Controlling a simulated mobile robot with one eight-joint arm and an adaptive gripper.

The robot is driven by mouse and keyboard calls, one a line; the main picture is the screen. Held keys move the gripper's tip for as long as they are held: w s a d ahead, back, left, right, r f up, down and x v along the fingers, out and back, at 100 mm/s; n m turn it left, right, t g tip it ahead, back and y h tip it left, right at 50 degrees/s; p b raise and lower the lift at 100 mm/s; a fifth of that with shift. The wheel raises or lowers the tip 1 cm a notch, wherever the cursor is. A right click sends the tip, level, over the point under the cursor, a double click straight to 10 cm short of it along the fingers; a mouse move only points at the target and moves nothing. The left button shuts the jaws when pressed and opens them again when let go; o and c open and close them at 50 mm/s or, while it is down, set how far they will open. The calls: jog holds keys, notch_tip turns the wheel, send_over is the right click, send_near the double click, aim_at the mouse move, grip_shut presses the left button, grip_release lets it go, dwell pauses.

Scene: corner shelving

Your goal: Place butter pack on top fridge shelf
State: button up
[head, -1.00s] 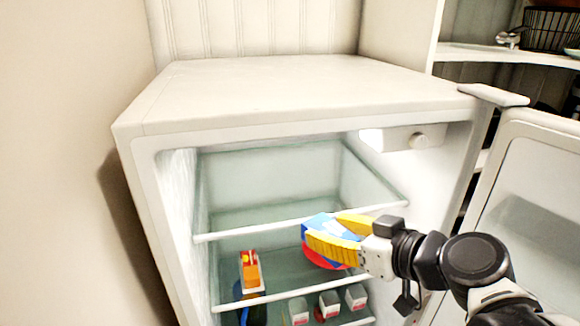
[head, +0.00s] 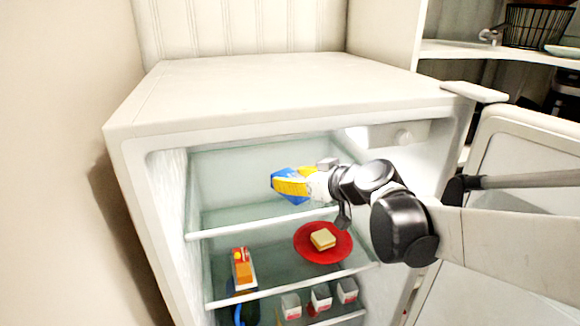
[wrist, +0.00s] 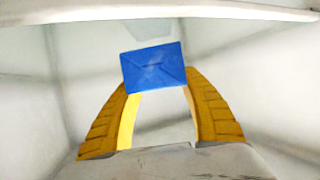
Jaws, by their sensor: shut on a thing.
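My gripper (head: 294,184) has yellow fingers and is shut on the blue butter pack (head: 282,174). It is inside the open fridge (head: 260,90), over the top glass shelf (head: 265,223). In the wrist view the butter pack (wrist: 155,69) sits between the two fingertips, slightly tilted, its blue end facing the camera. I cannot tell whether the pack touches the shelf. The top shelf shows no other items.
On the shelf below are a red plate (head: 323,253) with a pale yellow piece (head: 323,239) on it and an orange-and-white carton (head: 243,268). Several small white-and-red boxes (head: 320,297) stand lower down. The fridge door (head: 530,150) is open at the right.

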jog(key=shift+w+a+f, duration=0.15)
jog(key=shift+w+f, duration=0.35)
jog(key=shift+f, duration=0.3)
jog(key=shift+s, duration=0.3)
jog(key=shift+f, duration=0.1)
jog(key=o, duration=1.3)
jog(key=shift+w, duration=0.1)
jog(key=shift+o, duration=0.2)
